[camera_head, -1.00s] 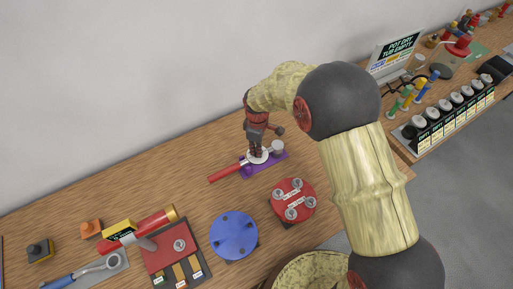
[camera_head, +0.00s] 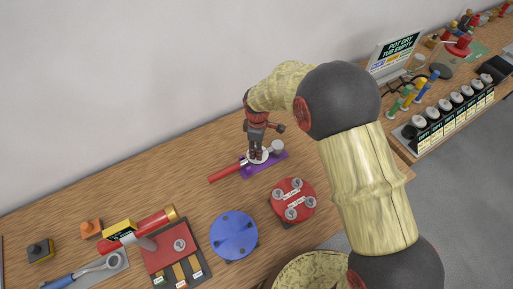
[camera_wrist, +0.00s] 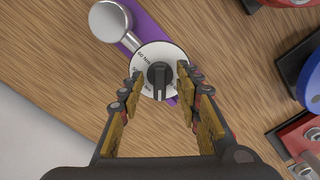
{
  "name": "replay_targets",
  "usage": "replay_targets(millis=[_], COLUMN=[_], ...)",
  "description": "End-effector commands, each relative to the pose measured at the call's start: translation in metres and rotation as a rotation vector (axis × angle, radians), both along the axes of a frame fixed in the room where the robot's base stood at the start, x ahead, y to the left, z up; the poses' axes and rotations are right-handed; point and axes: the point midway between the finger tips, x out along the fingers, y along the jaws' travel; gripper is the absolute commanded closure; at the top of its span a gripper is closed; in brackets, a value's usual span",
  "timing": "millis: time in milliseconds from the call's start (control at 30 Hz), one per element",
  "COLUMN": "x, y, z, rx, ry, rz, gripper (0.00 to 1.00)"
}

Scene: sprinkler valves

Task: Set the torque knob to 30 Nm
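The torque knob (camera_wrist: 159,74) is black with a raised bar and sits at the centre of a white round dial (camera_wrist: 146,53). The dial has small printed marks, one seeming to read 60 Nm; the others are too small or covered to read. In the wrist view, my gripper (camera_wrist: 158,83) is open, with one finger on each side of the knob and a gap to it on both sides. In the head view, my gripper (camera_head: 257,153) points down over the dial (camera_head: 265,157), and the knob is hidden there.
The dial is on a purple base (camera_head: 274,165) with a silver round end (camera_wrist: 109,21) and a red handle (camera_head: 226,172). A red disc (camera_head: 281,192) and a blue disc (camera_head: 233,236) stand nearby on the wooden bench. A wall is behind.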

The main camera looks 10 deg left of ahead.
Motion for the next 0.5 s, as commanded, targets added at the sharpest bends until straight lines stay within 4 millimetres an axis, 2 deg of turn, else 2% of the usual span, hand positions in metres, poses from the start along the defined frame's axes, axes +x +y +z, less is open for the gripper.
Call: replay_targets(millis=[167,500], x=[0.000,0.000], y=[0.000,0.000], z=[0.005,0.035], rx=[0.000,0.001], ry=[0.000,-0.001], rz=[0.000,0.000], gripper=[0.66,0.66])
